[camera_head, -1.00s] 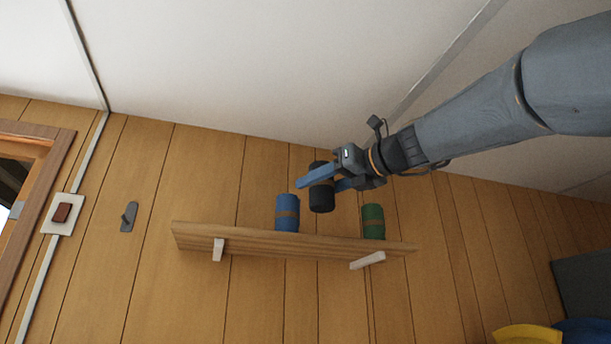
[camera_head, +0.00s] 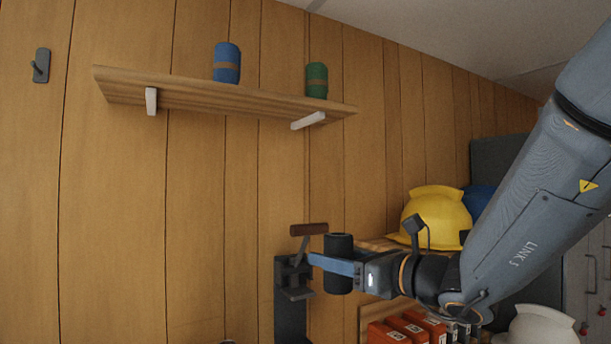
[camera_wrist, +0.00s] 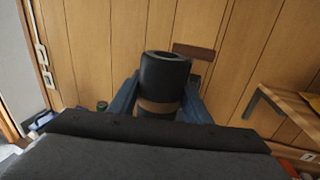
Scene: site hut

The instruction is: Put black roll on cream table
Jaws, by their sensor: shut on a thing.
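The black roll (camera_head: 338,246) is held upright between the blue fingers of my gripper (camera_head: 335,264), in front of the wood-panelled wall. In the wrist view the black roll (camera_wrist: 164,80) stands between the two fingers, with a brown band low on it. My gripper is shut on it. I do not see a cream table that I can make out in either view.
A wall shelf (camera_head: 220,98) holds a blue roll (camera_head: 227,63) and a green roll (camera_head: 317,80). A dark stand with a brown handle (camera_head: 309,229) is just behind my gripper. A yellow helmet (camera_head: 437,214) and red boxes (camera_head: 405,328) lie to the right and below.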

